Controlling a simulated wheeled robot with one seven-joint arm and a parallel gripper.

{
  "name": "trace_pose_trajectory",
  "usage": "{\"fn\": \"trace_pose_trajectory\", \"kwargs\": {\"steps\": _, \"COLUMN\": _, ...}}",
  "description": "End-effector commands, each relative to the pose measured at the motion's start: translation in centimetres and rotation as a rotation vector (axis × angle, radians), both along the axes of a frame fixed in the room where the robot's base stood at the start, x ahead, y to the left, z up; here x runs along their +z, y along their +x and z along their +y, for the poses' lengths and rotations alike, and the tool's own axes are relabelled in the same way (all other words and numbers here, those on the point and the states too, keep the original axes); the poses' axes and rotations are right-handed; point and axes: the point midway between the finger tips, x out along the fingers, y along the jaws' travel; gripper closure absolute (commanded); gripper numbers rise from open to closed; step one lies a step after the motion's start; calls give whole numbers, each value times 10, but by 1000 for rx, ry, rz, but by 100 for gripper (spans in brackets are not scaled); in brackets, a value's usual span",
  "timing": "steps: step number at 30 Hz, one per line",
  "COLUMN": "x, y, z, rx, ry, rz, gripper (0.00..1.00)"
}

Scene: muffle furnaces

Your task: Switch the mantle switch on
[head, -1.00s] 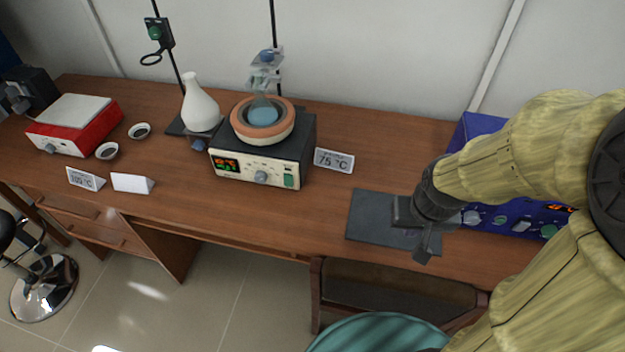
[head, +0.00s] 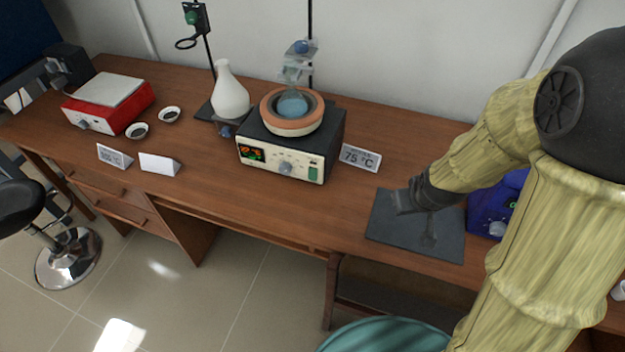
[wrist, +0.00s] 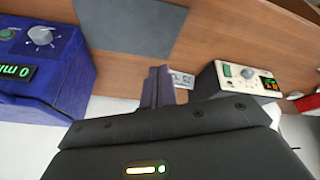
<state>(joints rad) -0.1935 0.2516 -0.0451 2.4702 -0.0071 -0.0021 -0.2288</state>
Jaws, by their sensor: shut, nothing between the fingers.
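The heating mantle (head: 278,152) is a cream and black box with a round orange-rimmed bowl on top holding a glass flask (head: 292,103). Its front panel has a lit display, a grey knob and a green rocker, the mantle switch (head: 313,173), at the right end. I cannot tell which way the rocker is tipped. In the wrist view the mantle (wrist: 240,82) is at the right. My gripper (head: 428,238) is shut and empty above the dark mat, right of the mantle and apart from it. Its fingers also show in the wrist view (wrist: 157,84).
A "75 °C" sign (head: 361,158) stands right of the mantle. A blue device (head: 490,210) is partly hidden behind my arm. A white flask (head: 230,92), red hotplate (head: 108,104) and small dishes are at left. The dark mat (head: 385,222) is bare; a chair stands below the front edge.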

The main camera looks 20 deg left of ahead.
Motion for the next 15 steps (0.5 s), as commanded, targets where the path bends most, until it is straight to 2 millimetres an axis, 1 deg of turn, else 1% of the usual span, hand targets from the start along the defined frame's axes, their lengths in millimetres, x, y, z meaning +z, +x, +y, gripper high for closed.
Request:
{"fn": "trace_pose_trajectory", "kwargs": {"steps": 1, "x": -17, "y": 14, "z": 18, "rx": 85, "ry": -21, "rz": -33, "gripper": 100}}
{"fn": "trace_pose_trajectory", "kwargs": {"steps": 3, "x": -34, "y": 33, "z": 41, "rx": 197, "ry": -49, "rz": -97, "gripper": 100}}
{"fn": "trace_pose_trajectory", "kwargs": {"steps": 5, "x": -48, "y": 47, "z": 61, "rx": 294, "ry": -77, "rz": -152, "gripper": 100}}
{"fn": "trace_pose_trajectory", "kwargs": {"steps": 6, "x": -58, "y": 55, "z": 76, "rx": 357, "ry": -95, "rz": -189, "gripper": 100}}
{"fn": "trace_pose_trajectory", "kwargs": {"steps": 8, "x": -73, "y": 65, "z": 98, "rx": 452, "ry": -122, "rz": -248, "gripper": 100}}
{"fn": "trace_pose_trajectory", "kwargs": {"steps": 9, "x": -83, "y": 71, "z": 113, "rx": 515, "ry": -141, "rz": -289, "gripper": 100}}
{"fn": "trace_pose_trajectory", "kwargs": {"steps": 11, "x": -99, "y": 77, "z": 136, "rx": 610, "ry": -171, "rz": -352, "gripper": 100}}
{"fn": "trace_pose_trajectory", "kwargs": {"steps": 15, "x": -136, "y": 80, "z": 191, "rx": 830, "ry": -240, "rz": -505, "gripper": 100}}
